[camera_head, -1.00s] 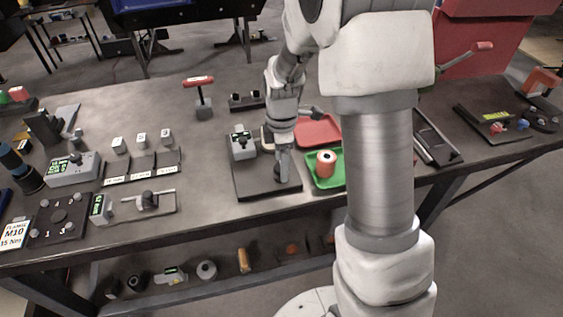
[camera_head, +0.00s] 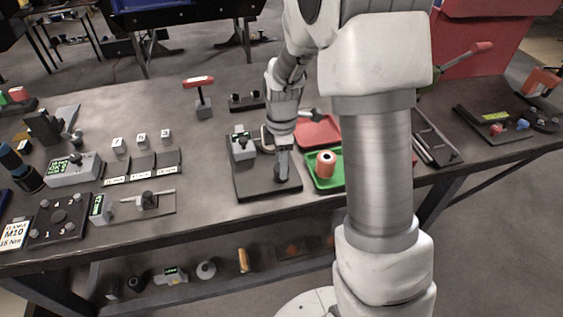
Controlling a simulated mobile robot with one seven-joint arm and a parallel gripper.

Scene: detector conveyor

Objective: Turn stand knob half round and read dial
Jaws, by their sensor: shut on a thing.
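The stand is a dark base plate (camera_head: 250,188) near the front edge of the bench. A grey box (camera_head: 243,148) with a small greenish readout (camera_head: 240,135) stands at its back left; the reading is too small to make out. My gripper (camera_head: 283,173) points down over the right part of the plate. It is shut on the stand knob, a dark upright piece mostly hidden by the fingers. The knob's angle cannot be told from here.
A green tray (camera_head: 318,185) with an orange roll (camera_head: 326,163) sits close to the right of the stand, and a red tray (camera_head: 318,130) behind it. A red-handled tool (camera_head: 199,88) stands behind left.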

